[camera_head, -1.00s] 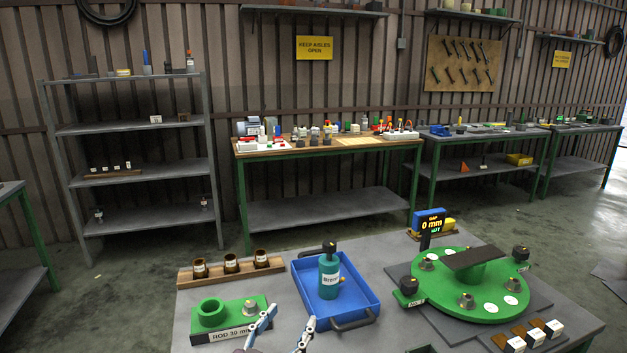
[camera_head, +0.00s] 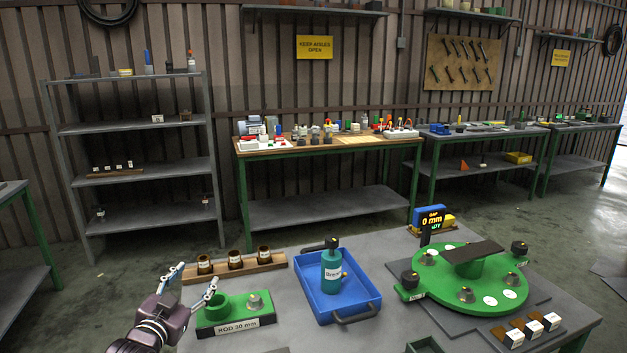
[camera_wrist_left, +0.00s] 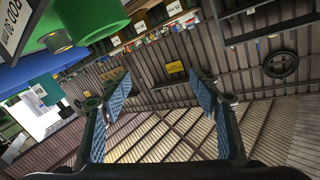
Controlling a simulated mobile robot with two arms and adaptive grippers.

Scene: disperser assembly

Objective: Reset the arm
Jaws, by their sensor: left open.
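My left gripper (camera_head: 192,286) is open and empty at the front left of the grey table, just left of the green rod holder (camera_head: 238,315) labelled "ROD 30 mm". In the left wrist view its two fingers (camera_wrist_left: 160,98) stand wide apart with nothing between them. The green holder also shows at the upper left of the left wrist view (camera_wrist_left: 90,18). A blue tray (camera_head: 341,300) with a teal labelled bottle (camera_head: 332,273) standing in it is at the table's middle. My right gripper is not in view.
A wooden rack (camera_head: 240,267) with three small brown jars is behind the holder. A green round fixture (camera_head: 468,278) with knobs stands right, beside a "0 mm" display (camera_head: 430,218). White-labelled blocks (camera_head: 533,328) sit front right. Shelves (camera_head: 145,172) and benches (camera_head: 330,145) stand farther back.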

